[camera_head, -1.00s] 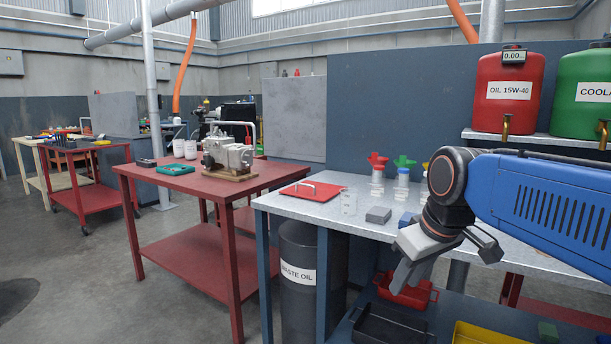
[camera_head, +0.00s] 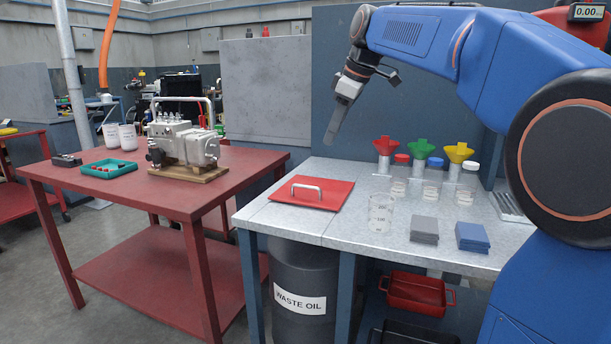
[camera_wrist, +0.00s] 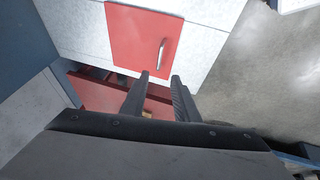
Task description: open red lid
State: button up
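The red lid (camera_head: 283,196) is a flat square plate with a metal bar handle (camera_head: 306,187). It lies flat on the left end of the grey metal workbench (camera_head: 296,219). In the wrist view the red lid (camera_wrist: 130,40) and its handle (camera_wrist: 161,52) show beyond the fingertips. My gripper (camera_head: 334,132) hangs in the air above and behind the bench, to the right of the lid, apart from it. In the wrist view my gripper (camera_wrist: 160,78) has its two fingers apart with nothing between them.
Clear beakers (camera_head: 381,213), grey pads (camera_head: 424,230), blue pads (camera_head: 472,237), bottles and coloured funnels stand right of the lid. A waste oil drum (camera_head: 300,290) is under the bench. A red table (camera_head: 130,190) with a metal engine part (camera_head: 183,142) stands at left.

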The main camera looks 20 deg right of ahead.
aim_at(313, 188)
jog(key=x, duration=1.7)
jog(key=shift+f, duration=0.15)
grip_shut()
